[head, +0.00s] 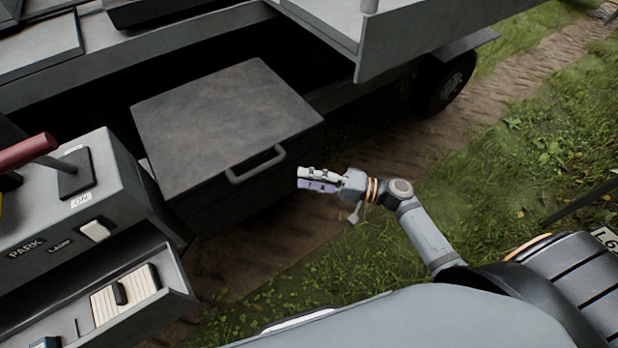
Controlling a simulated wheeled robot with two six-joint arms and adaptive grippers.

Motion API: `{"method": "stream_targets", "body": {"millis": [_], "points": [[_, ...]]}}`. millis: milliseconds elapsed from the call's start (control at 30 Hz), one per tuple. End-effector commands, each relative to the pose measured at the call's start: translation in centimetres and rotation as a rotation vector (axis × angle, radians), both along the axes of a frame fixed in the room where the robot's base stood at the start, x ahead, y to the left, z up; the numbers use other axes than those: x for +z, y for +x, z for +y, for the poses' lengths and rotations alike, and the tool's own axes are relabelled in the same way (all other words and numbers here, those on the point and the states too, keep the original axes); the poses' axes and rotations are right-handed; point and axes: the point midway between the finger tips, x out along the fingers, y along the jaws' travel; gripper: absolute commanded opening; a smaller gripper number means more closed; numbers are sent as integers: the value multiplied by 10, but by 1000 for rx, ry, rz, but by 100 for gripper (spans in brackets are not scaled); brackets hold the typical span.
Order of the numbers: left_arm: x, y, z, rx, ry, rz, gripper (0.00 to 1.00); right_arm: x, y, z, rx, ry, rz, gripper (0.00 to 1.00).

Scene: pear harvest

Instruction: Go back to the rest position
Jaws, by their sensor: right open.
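My right gripper (312,180) is in the middle of the head view, at the end of my right arm, which comes in from the lower right. It is open, with nothing seen between its fingers. Its fingertips are near the right end of the handle on a grey box-shaped drawer (225,110). The handle (257,166) is a grey bar on the drawer's front. My left gripper is not in view. No pear is in view.
A control console (110,200) with a red-handled lever (28,152) and switches stands at the left. A grey vehicle bed (400,40) with a wheel (445,82) spans the top. Grass (540,130) and a dirt track (400,150) lie open at the right.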

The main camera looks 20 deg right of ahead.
Motion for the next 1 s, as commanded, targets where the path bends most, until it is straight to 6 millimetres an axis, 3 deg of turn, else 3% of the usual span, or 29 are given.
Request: {"method": "stream_targets", "body": {"millis": [367, 467, 567, 667, 700, 767, 800, 867, 1000], "points": [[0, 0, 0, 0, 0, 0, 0, 0, 0, 0, 0, 0, 0, 41], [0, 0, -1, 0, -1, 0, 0, -12, 2, -2, -13, -24, 18, 41], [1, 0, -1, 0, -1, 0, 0, -59, 5, -11, -67, -125, 89, 41], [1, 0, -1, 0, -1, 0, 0, -139, 0, -30, -146, -303, 201, 41], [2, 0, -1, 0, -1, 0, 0, -173, -6, -40, -175, -385, 249, 41], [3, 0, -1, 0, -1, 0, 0, -223, -21, -57, -208, -512, 315, 41], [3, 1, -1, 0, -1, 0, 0, -255, -34, -68, -224, -599, 355, 41], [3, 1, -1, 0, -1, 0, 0, -300, -59, -86, -238, -734, 411, 41], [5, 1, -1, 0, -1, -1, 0, -390, -137, -126, -208, -1064, 501, 41]]}}
